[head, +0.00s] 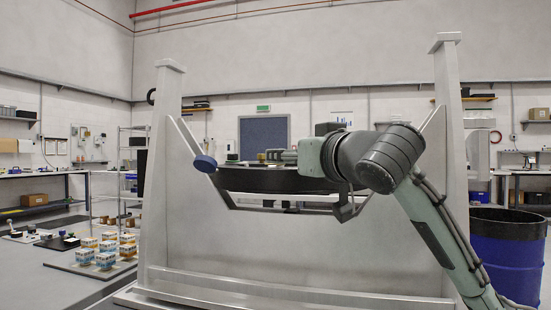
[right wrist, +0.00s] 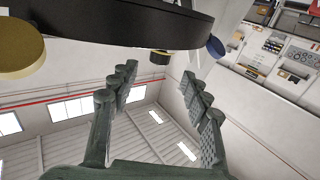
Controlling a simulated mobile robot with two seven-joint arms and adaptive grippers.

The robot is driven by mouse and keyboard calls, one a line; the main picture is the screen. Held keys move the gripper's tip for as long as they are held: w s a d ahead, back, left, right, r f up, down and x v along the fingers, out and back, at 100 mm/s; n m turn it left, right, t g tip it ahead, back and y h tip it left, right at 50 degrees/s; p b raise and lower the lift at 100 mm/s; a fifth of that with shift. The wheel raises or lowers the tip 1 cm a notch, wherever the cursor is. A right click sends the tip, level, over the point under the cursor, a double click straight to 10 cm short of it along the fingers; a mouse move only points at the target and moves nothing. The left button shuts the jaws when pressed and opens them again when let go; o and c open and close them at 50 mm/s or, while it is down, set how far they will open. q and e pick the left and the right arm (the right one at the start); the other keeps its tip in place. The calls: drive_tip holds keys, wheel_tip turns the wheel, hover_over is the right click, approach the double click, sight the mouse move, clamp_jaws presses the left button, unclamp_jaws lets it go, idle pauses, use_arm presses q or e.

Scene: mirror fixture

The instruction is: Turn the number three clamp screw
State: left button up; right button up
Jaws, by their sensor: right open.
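A round dark mirror cell (head: 270,181) sits in a frame between two pale uprights. A blue round knob (head: 205,163) is at its left; it also shows in the right wrist view (right wrist: 216,46). My right gripper (head: 270,156) lies just above the cell's top, pointing left; its fingers are small there. In the right wrist view the gripper (right wrist: 158,76) is open and empty. A small dark knob with a brass-coloured part (right wrist: 160,57) shows beyond the fingertips, apart from them, near the cell's rim. I see no numbers on any screw. My left gripper is out of view.
The left upright (head: 162,170) and right upright (head: 449,150) flank the cell. A brass-coloured disc (right wrist: 18,50) is close at left in the right wrist view. A blue bin (head: 506,250) stands at right; several small boxes (head: 106,250) lie at left.

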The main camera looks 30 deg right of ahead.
drive_tip(key=p+x, duration=0.1)
drive_tip(key=x, duration=0.7)
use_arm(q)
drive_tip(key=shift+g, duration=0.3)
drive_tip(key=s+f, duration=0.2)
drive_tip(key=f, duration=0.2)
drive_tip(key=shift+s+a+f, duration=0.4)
use_arm(e)
drive_tip(key=shift+s, duration=0.1)
clamp_jaws()
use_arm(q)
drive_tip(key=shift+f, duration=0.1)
use_arm(e)
drive_tip(key=shift+f, duration=0.15)
